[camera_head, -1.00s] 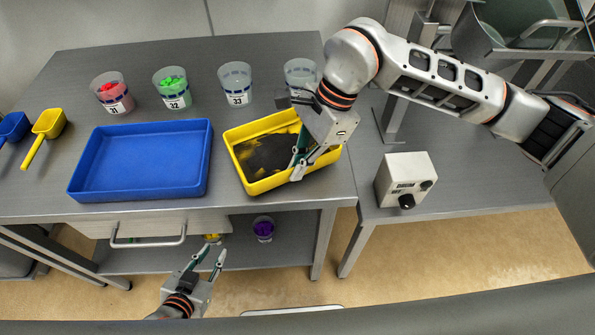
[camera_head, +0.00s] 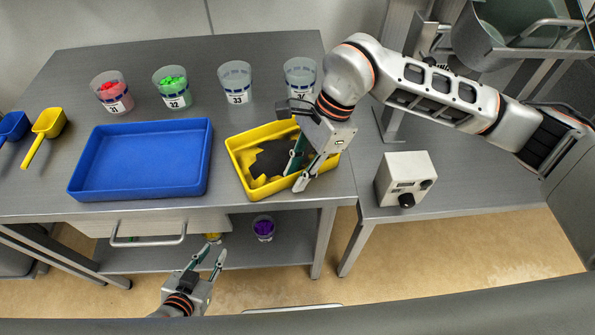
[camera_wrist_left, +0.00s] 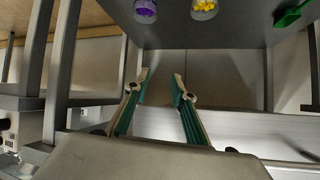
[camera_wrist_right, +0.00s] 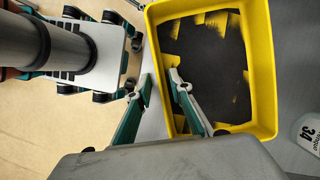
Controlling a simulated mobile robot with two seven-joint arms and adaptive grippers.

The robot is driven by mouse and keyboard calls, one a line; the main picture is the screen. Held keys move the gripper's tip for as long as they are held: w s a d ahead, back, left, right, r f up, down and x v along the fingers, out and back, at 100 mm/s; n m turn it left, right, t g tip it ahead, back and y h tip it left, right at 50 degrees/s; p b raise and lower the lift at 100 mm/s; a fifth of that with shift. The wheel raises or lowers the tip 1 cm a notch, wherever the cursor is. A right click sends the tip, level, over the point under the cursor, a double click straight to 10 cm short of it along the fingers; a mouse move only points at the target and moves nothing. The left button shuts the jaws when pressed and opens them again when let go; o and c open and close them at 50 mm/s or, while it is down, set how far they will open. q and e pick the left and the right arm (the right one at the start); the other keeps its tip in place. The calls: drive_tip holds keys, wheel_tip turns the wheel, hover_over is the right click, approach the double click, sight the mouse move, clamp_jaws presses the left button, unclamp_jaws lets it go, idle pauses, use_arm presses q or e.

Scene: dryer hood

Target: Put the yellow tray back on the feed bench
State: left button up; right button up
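The yellow tray (camera_head: 238,160) sits at the right end of the grey bench (camera_head: 60,100), right of the blue tray (camera_head: 88,165). A dark patch with jagged edges covers part of its floor. My right gripper (camera_head: 296,180) is at the tray's near right side, fingers pointing down. In the right wrist view the fingers are apart, one outside the yellow tray (camera_wrist_right: 262,100) and one over its inside, with the rim between them; contact cannot be told. My left gripper (camera_head: 213,250) is open and empty, low in front of the bench.
Cups numbered 31 (camera_head: 112,95), 32 (camera_head: 173,90), 33 (camera_head: 235,85) and 34 (camera_head: 299,75) stand behind the trays. Blue (camera_head: 14,126) and yellow (camera_head: 48,124) scoops lie left. A control box (camera_head: 405,180) stands on the right-hand bench. A purple-filled cup (camera_head: 263,228) is on the lower shelf.

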drive_tip(key=b+v, duration=0.1)
drive_tip(key=v, duration=1.1)
drive_tip(key=shift+r, duration=0.1)
